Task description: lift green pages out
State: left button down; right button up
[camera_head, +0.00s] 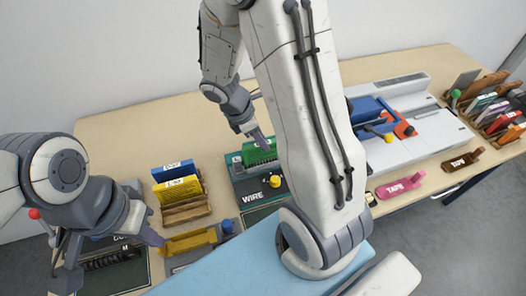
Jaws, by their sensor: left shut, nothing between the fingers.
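The green pages (254,155) stand upright in a dark teal machine marked WIRE (247,188), which has a yellow knob. My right gripper (263,142) reaches down from above, with its purple fingertips at the top edge of the green pages. Whether it grips them or only touches or overlaps them in the picture cannot be told. My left gripper (154,238) is shut and empty at the lower left, just left of a yellow piece lying in another machine. My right arm hides the right part of the WIRE machine.
A wooden rack (187,212) left of the WIRE machine holds yellow and blue blocks. A yellow piece (190,242) lies in front of it. A white machine (430,130), TAPE pieces (400,185) and a rack of coloured blocks (497,112) stand right. The back left tabletop is clear.

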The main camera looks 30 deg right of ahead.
aim_at(263, 153)
jog(key=shift+a+x, duration=0.1)
jog(key=shift+x, duration=1.35)
jog(key=shift+a+x, duration=0.15)
jog(key=shift+x, duration=1.3)
jog(key=shift+w+f+b, duration=0.15)
jog(key=shift+f+b, duration=0.15)
jog(key=shift+b, duration=0.15)
grip_shut()
